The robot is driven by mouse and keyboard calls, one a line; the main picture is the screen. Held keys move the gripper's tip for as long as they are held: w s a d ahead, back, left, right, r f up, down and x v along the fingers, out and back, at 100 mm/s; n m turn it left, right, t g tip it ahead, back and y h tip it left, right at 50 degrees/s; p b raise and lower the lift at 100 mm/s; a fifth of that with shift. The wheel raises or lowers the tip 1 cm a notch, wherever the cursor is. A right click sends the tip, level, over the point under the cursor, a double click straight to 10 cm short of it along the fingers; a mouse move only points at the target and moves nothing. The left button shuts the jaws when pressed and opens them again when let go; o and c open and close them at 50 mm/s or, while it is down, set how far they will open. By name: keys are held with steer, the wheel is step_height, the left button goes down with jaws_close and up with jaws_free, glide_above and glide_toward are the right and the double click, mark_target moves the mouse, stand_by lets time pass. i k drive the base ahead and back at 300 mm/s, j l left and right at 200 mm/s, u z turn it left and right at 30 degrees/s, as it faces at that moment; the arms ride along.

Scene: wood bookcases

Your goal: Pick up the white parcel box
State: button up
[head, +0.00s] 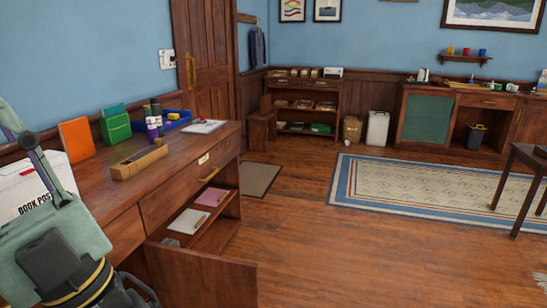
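A white parcel box (28,193) with the black print "BOOK POST" stands on the wooden desk (190,147) at the far left. The left picture edge cuts it off, and my arm covers part of its front. My arm's grey-green links rise in front of it at the lower left. Dark parts beyond the yellow rings look like my gripper (128,292); they are low, in front of the desk and to the right of the box. They are cut off by the bottom edge, so I cannot see the fingertips or whether they hold anything.
A wooden pencil tray (139,163), orange and green books, a blue tray (176,122) and a clipboard (203,127) share the desk. A low cabinet door (205,275) stands open below. A rug (430,184) and a dark table (530,160) are at right. The floor between is clear.

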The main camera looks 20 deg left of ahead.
mark_target(16, 200)
steer(key=k+j+u, duration=0.25)
steer(key=u, duration=0.2)
steer(key=k+j+u, duration=0.65)
steer(key=j, duration=0.15)
steer(key=k+j+u, duration=0.15)
steer(key=j, duration=0.2)
steer(key=i, duration=0.55)
